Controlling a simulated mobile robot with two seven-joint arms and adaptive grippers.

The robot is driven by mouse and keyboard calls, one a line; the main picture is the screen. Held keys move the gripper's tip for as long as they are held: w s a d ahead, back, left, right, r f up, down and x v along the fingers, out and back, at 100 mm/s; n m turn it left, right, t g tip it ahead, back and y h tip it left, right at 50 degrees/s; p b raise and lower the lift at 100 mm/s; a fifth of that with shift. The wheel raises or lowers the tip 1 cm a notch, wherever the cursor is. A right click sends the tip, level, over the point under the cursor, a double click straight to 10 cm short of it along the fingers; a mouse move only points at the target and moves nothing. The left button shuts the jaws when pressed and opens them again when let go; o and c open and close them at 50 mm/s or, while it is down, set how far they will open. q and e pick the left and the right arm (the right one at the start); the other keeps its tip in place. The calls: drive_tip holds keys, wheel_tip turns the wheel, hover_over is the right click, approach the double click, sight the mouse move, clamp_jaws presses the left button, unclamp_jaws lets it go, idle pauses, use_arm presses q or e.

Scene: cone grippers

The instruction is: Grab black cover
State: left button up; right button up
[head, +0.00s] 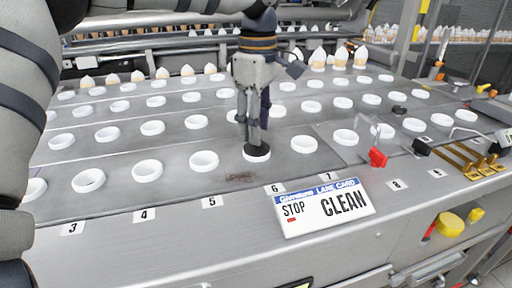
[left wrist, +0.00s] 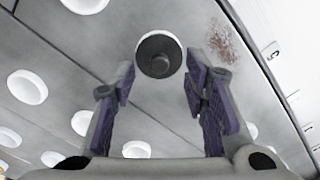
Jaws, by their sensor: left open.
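The black cover (head: 257,153) is a small dark disc at the front row, near lanes 5 and 6. In the left wrist view the black cover (left wrist: 159,60) has a round knob at its middle and a white ring around it. My left gripper (head: 254,136) points down right above it, and its fingers hide part of the cover in the head view. In the left wrist view the left gripper (left wrist: 159,86) is open, with a purple-padded finger on each side and the cover just beyond the tips, between their lines. I cannot tell whether the tips touch it. My right gripper is not in view.
Rows of white rings (head: 204,161) fill the grey metal deck. A rusty stain (head: 240,178) lies in front of the gripper. A red clip (head: 378,158) and a dark round piece (head: 399,110) are to the right.

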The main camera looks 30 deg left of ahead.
sight(257, 147)
use_arm(q)
wheel_tip(257, 147, down, 3)
drive_tip(key=shift+r, duration=0.15)
clamp_jaws()
drive_tip(key=shift+r, duration=0.1)
